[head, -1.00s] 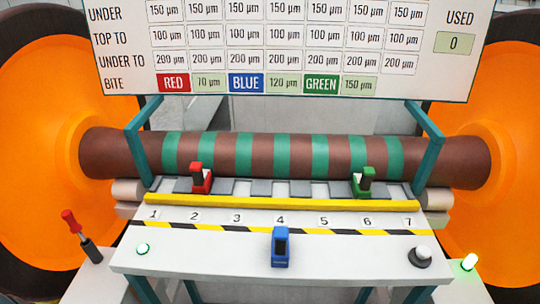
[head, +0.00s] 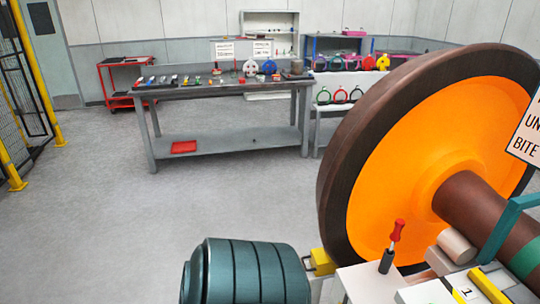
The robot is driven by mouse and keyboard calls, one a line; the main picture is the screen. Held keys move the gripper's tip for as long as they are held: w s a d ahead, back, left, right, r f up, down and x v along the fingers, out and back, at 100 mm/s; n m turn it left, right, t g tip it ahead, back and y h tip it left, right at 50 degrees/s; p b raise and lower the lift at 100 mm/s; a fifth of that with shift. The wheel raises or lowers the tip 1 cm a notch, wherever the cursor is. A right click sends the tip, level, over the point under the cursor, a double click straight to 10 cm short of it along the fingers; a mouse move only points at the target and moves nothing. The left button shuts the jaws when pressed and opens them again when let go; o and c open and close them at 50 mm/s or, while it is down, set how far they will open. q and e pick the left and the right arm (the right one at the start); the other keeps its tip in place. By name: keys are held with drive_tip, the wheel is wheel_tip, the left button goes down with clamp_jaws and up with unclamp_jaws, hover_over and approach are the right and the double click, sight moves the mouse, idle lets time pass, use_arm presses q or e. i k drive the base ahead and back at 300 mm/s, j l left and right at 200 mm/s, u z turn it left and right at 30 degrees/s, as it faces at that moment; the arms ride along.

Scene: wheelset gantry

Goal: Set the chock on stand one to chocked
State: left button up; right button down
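A yellow block (head: 322,262) with a dark opening is low beside the left rim of the large orange wheel (head: 405,165). It looks like a chock, but I cannot tell whether it touches the wheel. A red-handled lever (head: 397,231) on a dark base stands on a pale stand (head: 365,284) in front of the wheel. The lever leans slightly to the right in this view. No label shows which one is stand one. Neither of my grippers is in view.
A brown axle (head: 475,208) runs from the wheel to the right edge, above the gantry table with its number 1 plate (head: 467,292). A grey workbench (head: 225,90) with small parts stands at the back. A yellow-framed mesh fence (head: 25,100) is at left. Open floor (head: 110,210) lies between.

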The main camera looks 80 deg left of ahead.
sight(321, 262)
drive_tip(key=u, duration=2.05)
drive_tip(key=j+u, duration=0.4)
drive_tip(key=j, duration=0.2)
drive_tip(key=i+j+u, duration=0.1)
drive_tip(key=j+u, duration=0.25)
drive_tip(key=j, duration=0.2)
